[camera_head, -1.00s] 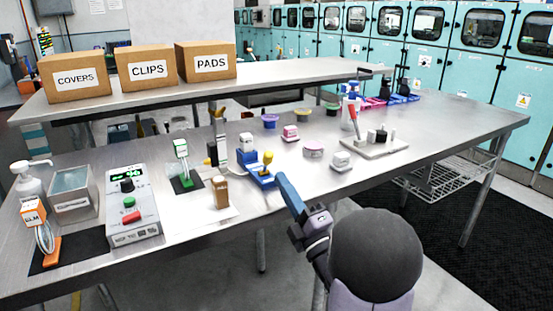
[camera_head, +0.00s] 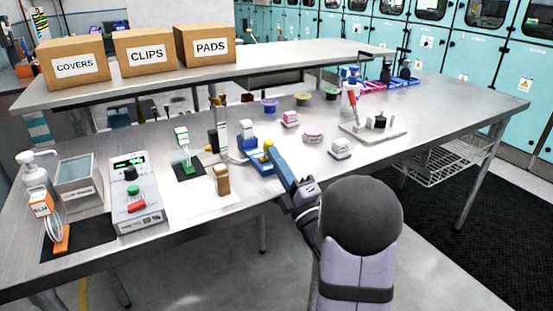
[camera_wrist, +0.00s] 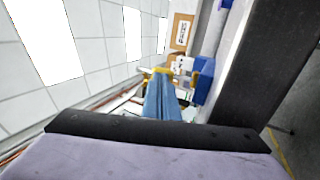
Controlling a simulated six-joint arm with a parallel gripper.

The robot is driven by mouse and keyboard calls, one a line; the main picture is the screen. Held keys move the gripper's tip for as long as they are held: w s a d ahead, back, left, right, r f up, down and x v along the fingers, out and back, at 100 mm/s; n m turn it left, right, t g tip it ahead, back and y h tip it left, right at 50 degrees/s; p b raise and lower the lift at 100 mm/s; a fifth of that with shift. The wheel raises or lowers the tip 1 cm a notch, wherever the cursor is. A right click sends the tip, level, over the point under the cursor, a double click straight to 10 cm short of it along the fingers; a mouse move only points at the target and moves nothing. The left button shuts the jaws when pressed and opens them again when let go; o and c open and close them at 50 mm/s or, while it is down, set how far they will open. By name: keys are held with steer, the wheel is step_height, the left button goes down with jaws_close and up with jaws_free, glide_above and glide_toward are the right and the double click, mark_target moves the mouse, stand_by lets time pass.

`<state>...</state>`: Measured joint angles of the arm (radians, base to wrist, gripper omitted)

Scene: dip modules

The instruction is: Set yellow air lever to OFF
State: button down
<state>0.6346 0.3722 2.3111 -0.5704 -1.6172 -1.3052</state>
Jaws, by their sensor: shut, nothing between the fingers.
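The yellow lever (camera_head: 268,143) stands on a blue base (camera_head: 255,161) beside a white-and-blue block (camera_head: 247,136) near the middle of the bench. My gripper (camera_head: 269,151) has long blue fingers, pressed together and empty. Its tips are right at the lever in the head view and cover part of it and its base. In the wrist view, yellow (camera_wrist: 160,70) shows just past the fingertips of my gripper (camera_wrist: 160,78). I cannot tell whether they touch. The lever's OFF mark cannot be made out.
A white module (camera_head: 340,148) and a pink-lidded dish (camera_head: 313,136) stand to the right. A control box (camera_head: 135,195) is further left. The front right of the bench is clear.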

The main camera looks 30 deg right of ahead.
mark_target(268, 139)
steer(key=shift+w+r+g+p, duration=0.2)
steer(key=shift+r+g+p, duration=0.4)
steer(key=shift+p, duration=0.55)
steer(key=shift+w+r+g+p, duration=0.2)
steer(key=shift+r+g+p, duration=0.4)
steer(key=shift+p, duration=0.55)
steer(key=w+r+g+p, duration=0.1)
steer(key=g+p, duration=0.1)
steer(key=p, duration=0.2)
steer(key=w+r+g+p, duration=0.1)
steer(key=g+p, duration=0.1)
steer(key=p, duration=0.2)
steer(key=shift+w+r+p, duration=0.15)
steer(key=shift+w+p, duration=0.05)
steer(key=shift+p, duration=0.15)
steer(key=shift+w+g+p, duration=0.5)
steer(key=shift+g+p, duration=0.3)
steer(key=shift+p, duration=0.45)
steer(key=shift+f, duration=0.5)
steer(key=shift+w+r, duration=0.1)
steer(key=shift+r, duration=0.05)
steer(key=shift+r+p, duration=0.35)
steer(key=shift+r, duration=0.4)
